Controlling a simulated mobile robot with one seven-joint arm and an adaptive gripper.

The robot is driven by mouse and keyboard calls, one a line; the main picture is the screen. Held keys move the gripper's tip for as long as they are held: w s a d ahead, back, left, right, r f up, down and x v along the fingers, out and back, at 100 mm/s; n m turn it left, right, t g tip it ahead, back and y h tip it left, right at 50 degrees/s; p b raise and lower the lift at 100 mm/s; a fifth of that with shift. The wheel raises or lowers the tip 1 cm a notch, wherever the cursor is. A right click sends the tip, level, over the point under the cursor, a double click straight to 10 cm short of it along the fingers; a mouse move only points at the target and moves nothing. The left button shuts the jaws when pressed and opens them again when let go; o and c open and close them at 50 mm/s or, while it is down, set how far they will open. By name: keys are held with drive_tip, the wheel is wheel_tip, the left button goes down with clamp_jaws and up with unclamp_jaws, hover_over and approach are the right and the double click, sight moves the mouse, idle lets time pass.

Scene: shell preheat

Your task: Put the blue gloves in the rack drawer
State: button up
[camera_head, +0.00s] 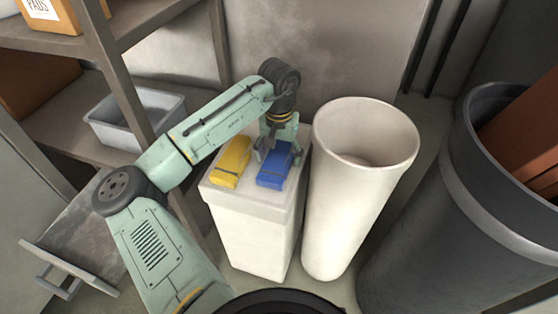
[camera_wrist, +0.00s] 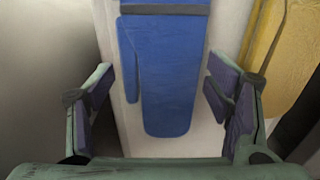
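The blue gloves (camera_head: 273,172) lie as a flat banded bundle on top of a white box-shaped stand (camera_head: 258,222). In the wrist view the blue gloves (camera_wrist: 170,80) show between the fingers, with a dark band across them. My gripper (camera_head: 268,153) is just above the gloves, pointing down, its fingers (camera_wrist: 160,88) open on either side with nothing held. Whether the fingers touch the gloves is unclear. At the lower left, what looks like the rack drawer (camera_head: 82,232) is pulled out, with a handle on its front; my arm hides part of it.
Yellow gloves (camera_head: 232,160) lie close beside the blue ones. A tall white cylinder bin (camera_head: 345,215) stands right of the stand, and a dark barrel (camera_head: 430,255) further right. A shelf rack (camera_head: 120,85) with a grey tub (camera_head: 108,134) is at the left.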

drive_tip(key=c, duration=1.2)
drive_tip(key=shift+o, duration=0.2)
